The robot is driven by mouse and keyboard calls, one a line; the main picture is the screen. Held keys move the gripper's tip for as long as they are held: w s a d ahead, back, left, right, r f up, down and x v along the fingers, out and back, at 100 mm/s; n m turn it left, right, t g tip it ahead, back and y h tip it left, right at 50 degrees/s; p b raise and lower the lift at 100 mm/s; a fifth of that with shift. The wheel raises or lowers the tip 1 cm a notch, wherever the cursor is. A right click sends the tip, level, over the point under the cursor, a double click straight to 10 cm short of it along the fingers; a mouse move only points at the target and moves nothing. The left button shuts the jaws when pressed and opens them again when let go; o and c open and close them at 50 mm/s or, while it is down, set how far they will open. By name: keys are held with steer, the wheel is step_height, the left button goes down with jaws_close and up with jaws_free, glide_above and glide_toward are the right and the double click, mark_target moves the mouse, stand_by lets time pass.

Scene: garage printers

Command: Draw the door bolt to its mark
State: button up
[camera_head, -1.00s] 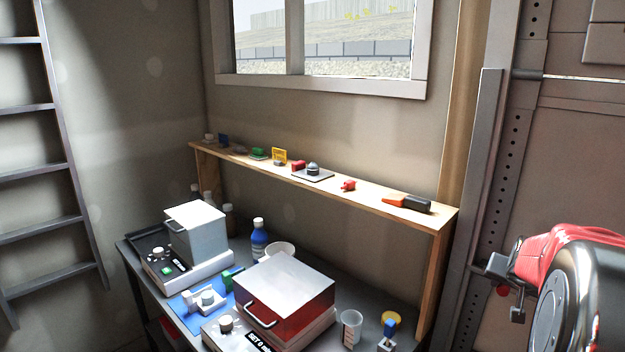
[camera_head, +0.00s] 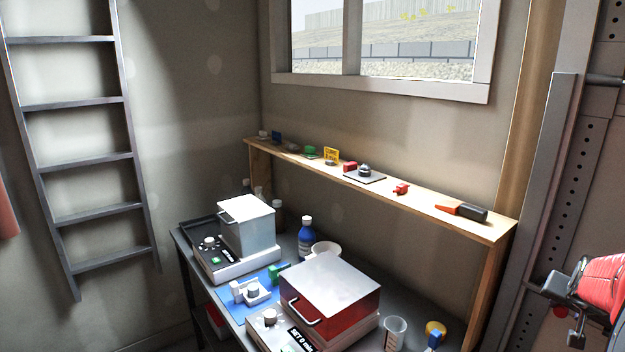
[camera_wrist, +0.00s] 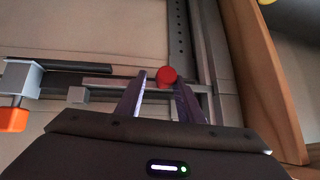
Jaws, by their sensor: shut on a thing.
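In the wrist view my gripper (camera_wrist: 160,98) has its two grey fingers on either side of a round red knob (camera_wrist: 167,75). It is shut on this knob of the door bolt. The grey bolt bar (camera_wrist: 110,83) runs sideways along the door to the left of the knob. The far side of the knob and the fingertip contact are partly hidden. I cannot make out a clear mark for the bolt.
A grey block with an orange end (camera_wrist: 14,118) is at the left of the wrist view; a wooden post (camera_wrist: 262,80) stands close on the right. The head view shows a workbench with boxy machines, a wooden shelf (camera_head: 490,228) and a ladder (camera_head: 92,158).

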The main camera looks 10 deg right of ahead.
steer(key=shift+w+a+r, duration=0.15)
steer(key=shift+w+a, duration=0.1)
steer(key=shift+w, duration=0.55)
jaws_close()
steer(key=o, duration=1)
jaws_free()
steer(key=shift+r, duration=0.15)
steer(key=v, duration=1.3)
steer(key=shift+s+a, duration=0.4)
